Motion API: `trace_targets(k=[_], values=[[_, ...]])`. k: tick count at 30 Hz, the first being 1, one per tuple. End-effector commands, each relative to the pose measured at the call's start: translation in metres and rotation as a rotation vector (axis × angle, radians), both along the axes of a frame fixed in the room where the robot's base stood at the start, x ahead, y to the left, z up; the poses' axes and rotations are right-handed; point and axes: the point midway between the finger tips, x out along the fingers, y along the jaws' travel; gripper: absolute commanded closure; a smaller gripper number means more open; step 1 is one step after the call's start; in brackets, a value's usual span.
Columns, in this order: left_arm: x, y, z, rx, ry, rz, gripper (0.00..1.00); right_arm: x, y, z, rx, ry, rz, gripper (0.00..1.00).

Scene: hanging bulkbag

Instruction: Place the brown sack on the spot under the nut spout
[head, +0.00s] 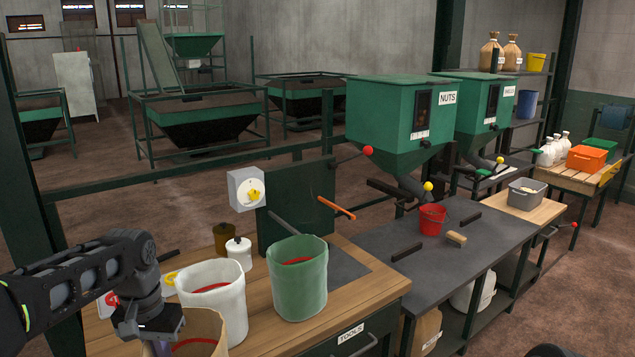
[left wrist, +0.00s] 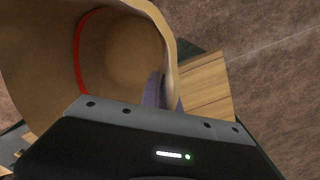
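The brown sack (head: 205,322) stands open-topped at the bottom left of the head view, its lower part cut off by the frame. A red line runs round its inside. In the left wrist view the sack (left wrist: 120,50) fills the upper left. My left gripper (head: 160,345) is at its rim; one purple finger (left wrist: 153,90) is inside and the other shows just outside, with the wall pinched between. The nut spout (head: 411,187) slopes down from the green NUTS hopper (head: 385,110) towards the dark bench. A red bucket (head: 432,219) stands on the bench below it. My right gripper is not in view.
A white sack (head: 215,300) and a green sack (head: 298,280) stand beside the brown one on the wooden table (head: 375,288). A dark upright panel (head: 298,205) with an orange-handled lever stands behind. A brush (head: 456,239) and dark bars (head: 406,252) lie on the bench.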

Motion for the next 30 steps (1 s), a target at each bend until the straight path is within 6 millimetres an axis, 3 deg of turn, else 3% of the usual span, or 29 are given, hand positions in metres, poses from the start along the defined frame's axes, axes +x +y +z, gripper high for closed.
trace_targets(k=[1, 5, 12, 30], values=[[0.012, -0.017, -0.017, -0.002, 0.007, 0.046, 1.0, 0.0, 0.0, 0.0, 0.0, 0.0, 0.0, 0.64], [0.03, -0.054, -0.052, -0.001, 0.006, 0.116, 1.0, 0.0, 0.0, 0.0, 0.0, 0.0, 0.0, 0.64], [0.031, -0.1, -0.089, -0.001, 0.0, 0.025, 1.0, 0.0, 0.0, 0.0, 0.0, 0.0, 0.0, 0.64], [0.031, -0.105, -0.091, 0.0, -0.001, 0.009, 1.0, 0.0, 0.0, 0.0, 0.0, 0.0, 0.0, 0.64]])
